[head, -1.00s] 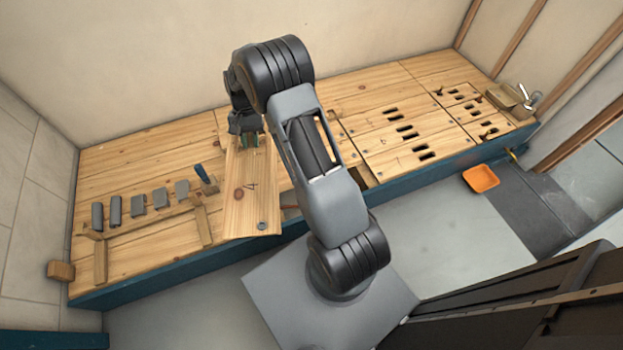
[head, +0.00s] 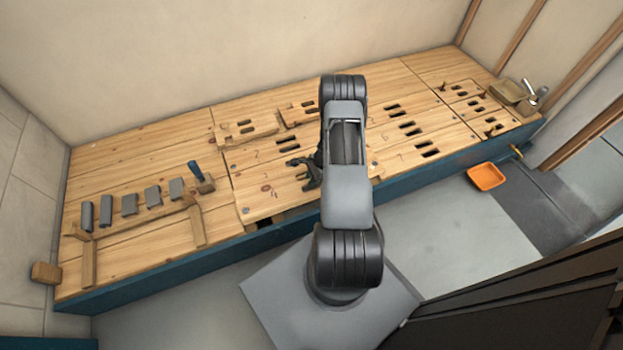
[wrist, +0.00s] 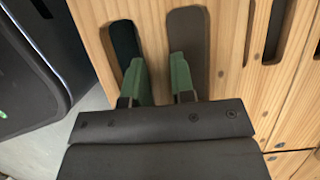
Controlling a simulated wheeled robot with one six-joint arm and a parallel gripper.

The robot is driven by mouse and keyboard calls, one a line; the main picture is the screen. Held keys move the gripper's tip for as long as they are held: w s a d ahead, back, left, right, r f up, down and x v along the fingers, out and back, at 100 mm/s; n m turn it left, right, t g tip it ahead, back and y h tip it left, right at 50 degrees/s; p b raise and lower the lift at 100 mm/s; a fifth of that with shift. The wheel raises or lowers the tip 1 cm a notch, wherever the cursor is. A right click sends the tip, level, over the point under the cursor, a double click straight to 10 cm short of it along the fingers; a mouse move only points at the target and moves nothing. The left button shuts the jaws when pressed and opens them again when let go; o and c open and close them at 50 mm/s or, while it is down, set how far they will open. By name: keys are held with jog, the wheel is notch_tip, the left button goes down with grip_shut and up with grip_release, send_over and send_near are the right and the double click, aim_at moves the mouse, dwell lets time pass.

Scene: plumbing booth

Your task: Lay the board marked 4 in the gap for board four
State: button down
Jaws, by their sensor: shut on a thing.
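The board marked 4 (head: 256,196) is a pale plank with a dark mark and a round spot near its left end. It lies lengthwise along the front of the deck, over the dark gap (head: 266,222), part of which shows below its front edge. My gripper (head: 309,174) is at its right part in the head view. In the wrist view my gripper (wrist: 162,85) has its green-padded fingers at two dark slots, shut on the strip of wood of the board (wrist: 154,40) between them. I cannot tell whether the board is fully seated.
Slotted boards (head: 408,130) lie to the right. Loose wooden pieces (head: 248,128) lie behind. An orange tray (head: 486,176) is on the floor.

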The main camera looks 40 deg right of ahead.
notch_tip(320, 180, down, 5)
jog(key=b, duration=0.4)
jog(key=shift+f, duration=0.15)
dwell(0.4)
jog(key=shift+a, duration=0.1)
jog(key=shift+f+b, duration=0.4)
jog(key=shift+b, duration=0.05)
dwell(0.7)
jog(key=shift+f+b, duration=1)
jog(key=shift+f, duration=0.1)
jog(key=shift+f+b, duration=0.35)
jog(key=shift+b, duration=0.05)
dwell(0.5)
jog(key=c, duration=0.9)
grip_release()
jog(key=shift+r, duration=0.1)
